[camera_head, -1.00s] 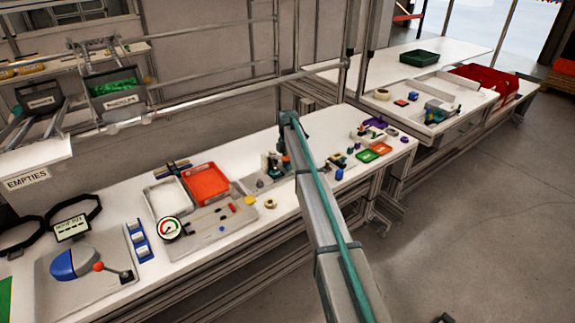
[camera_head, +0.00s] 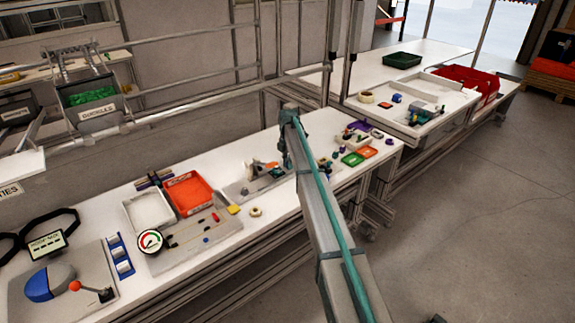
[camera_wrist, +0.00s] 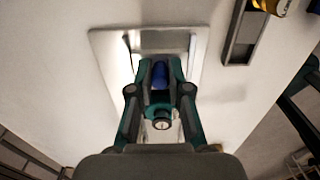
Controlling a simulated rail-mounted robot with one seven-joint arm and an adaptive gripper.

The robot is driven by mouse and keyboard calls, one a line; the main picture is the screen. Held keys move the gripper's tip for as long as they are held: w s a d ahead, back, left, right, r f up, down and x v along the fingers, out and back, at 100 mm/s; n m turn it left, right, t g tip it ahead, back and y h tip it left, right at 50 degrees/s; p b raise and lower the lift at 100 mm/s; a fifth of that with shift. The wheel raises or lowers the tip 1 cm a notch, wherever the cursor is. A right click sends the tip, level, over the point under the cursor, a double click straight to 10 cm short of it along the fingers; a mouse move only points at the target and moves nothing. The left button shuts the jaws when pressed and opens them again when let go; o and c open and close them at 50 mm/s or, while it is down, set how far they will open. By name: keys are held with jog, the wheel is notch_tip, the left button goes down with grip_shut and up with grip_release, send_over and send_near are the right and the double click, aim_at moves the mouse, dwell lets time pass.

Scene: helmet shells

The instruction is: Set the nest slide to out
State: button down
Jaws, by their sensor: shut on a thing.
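In the wrist view my gripper (camera_wrist: 160,66) is shut on a small blue piece (camera_wrist: 160,80) held between its two fingers. It is above a shiny metal plate (camera_wrist: 105,42) with a recessed middle, on a white top. I cannot tell whether the blue piece is the nest slide's knob, or which way the slide is set. My fingers hide much of the plate. In the head view a grey-based fixture (camera_head: 236,190) with teal and orange parts stands on the bench, left of my arm. My gripper is not clearly seen there.
An orange-red tray (camera_head: 188,193) and a white tray (camera_head: 149,208) sit left of the fixture. A board with a round gauge (camera_head: 150,240) is in front of them. A grey slotted holder (camera_wrist: 240,35) is near the plate.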

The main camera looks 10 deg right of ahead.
jog(key=c, duration=1.1)
grip_release()
jog(key=shift+w+d, duration=0.2)
jog(key=shift+d, duration=0.1)
jog(key=shift+a, duration=0.1)
jog(key=shift+s, duration=0.1)
jog(key=shift+r, duration=0.1)
notch_tip(320, 180, up, 12)
